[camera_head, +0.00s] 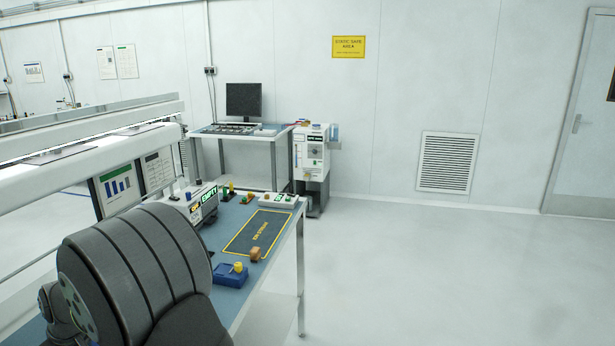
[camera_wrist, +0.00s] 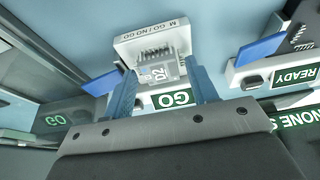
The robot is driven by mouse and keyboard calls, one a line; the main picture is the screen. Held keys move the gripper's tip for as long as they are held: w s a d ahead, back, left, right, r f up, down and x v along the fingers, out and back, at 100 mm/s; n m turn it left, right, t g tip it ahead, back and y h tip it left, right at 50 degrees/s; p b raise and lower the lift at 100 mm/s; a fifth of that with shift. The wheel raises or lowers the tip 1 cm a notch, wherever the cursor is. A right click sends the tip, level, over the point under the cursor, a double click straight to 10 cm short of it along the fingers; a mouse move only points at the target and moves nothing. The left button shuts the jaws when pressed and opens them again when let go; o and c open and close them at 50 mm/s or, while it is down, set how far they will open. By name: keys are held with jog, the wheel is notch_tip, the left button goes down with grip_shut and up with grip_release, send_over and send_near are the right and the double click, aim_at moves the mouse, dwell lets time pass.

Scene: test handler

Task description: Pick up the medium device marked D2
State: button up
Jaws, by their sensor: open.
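In the wrist view, the device marked D2 (camera_wrist: 158,72) is a small light grey piece with a metallic comb-like row beside it. It sits at a white block (camera_wrist: 135,43) labelled "M GO / NO GO". A green display reading "GO" (camera_wrist: 174,98) shows just below it in the picture. My gripper (camera_wrist: 162,74) is open, with one blue finger to the left of D2 and one to the right. I cannot tell whether either finger touches it. In the head view, my gripper is hidden and I cannot make out D2.
A white fixture with a green "READY" display (camera_wrist: 295,76) lies right of my gripper. Another "GO" display (camera_wrist: 56,120) is at left. In the head view, the blue bench (camera_head: 226,222) bears a yellow-outlined dark mat (camera_head: 255,238) and a blue block (camera_head: 230,276). Floor right is clear.

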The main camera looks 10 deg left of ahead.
jog(key=shift+c, duration=0.4)
jog(key=c, duration=0.8)
jog(key=shift+r, duration=2.5)
